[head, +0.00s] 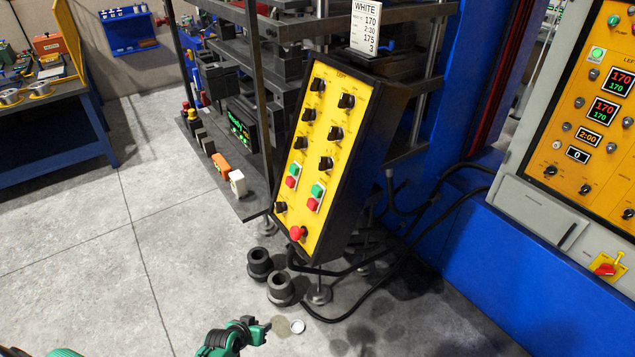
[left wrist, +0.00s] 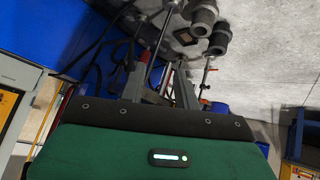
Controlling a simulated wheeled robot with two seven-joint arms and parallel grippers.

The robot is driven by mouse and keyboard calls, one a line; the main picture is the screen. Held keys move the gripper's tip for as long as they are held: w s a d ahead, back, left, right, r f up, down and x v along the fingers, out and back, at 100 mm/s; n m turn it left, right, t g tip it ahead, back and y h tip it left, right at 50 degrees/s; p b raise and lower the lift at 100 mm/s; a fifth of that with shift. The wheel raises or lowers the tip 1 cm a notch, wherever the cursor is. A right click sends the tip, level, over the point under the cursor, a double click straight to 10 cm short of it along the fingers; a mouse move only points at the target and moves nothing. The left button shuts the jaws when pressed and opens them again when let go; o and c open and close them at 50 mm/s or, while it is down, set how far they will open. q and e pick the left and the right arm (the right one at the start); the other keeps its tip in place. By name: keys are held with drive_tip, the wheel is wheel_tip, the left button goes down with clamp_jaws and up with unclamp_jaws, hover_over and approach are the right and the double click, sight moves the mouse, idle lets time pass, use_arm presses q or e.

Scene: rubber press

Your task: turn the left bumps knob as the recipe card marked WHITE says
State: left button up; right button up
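The recipe card (head: 365,27) marked WHITE stands on top of the tilted yellow box and reads 170, 2:30, 175 and 3. The yellow press panel (head: 590,110) at the right shows 170 on two displays, 2:00 on a third and 0 on the lowest display (head: 577,154). Black knobs sit below these; one (head: 550,171) is left of another (head: 586,189), and their labels are too small to read. My left gripper (head: 262,331) is low over the floor, far from the panel. In the left wrist view its fingers (left wrist: 158,82) stand apart and empty.
The tilted yellow control box (head: 318,165) with several knobs stands between my left gripper and the press. Dark round parts (head: 280,288) and black cables (head: 395,262) lie near its foot. A blue workbench (head: 55,130) is at the far left. The floor at left is clear.

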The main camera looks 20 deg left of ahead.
sight(320, 164)
use_arm(q)
drive_tip(key=w+r+t+h, duration=0.15)
drive_tip(key=w+r, duration=0.25)
drive_tip(key=r, duration=0.6)
drive_tip(key=w+r+m+t+h+b, duration=0.1)
drive_tip(key=w+r+t, duration=0.15)
drive_tip(key=r, duration=0.75)
drive_tip(key=w+r+t+h, duration=0.1)
drive_tip(key=w+r, duration=0.4)
drive_tip(key=r, duration=0.4)
drive_tip(key=s+d+r+m+t+h, duration=0.1)
drive_tip(key=s+d+r+m+h, duration=0.15)
drive_tip(key=r, duration=0.85)
drive_tip(key=s+d+r+m+t+h, duration=0.1)
drive_tip(key=s+d+r+m+h, duration=0.15)
drive_tip(key=r, duration=0.85)
drive_tip(key=shift+n, duration=0.5)
drive_tip(key=p+x, duration=0.4)
drive_tip(key=x, duration=0.8)
drive_tip(key=shift+w+d+f+p, duration=0.15)
drive_tip(key=shift+w+p, duration=0.05)
drive_tip(key=shift+p, duration=0.2)
drive_tip(key=shift+w+d, duration=0.35)
drive_tip(key=shift+w, duration=0.2)
drive_tip(key=shift+w+d+f, duration=0.1)
drive_tip(key=shift+w+f, duration=0.05)
drive_tip(key=c, duration=0.6)
drive_tip(key=shift+c, duration=0.2)
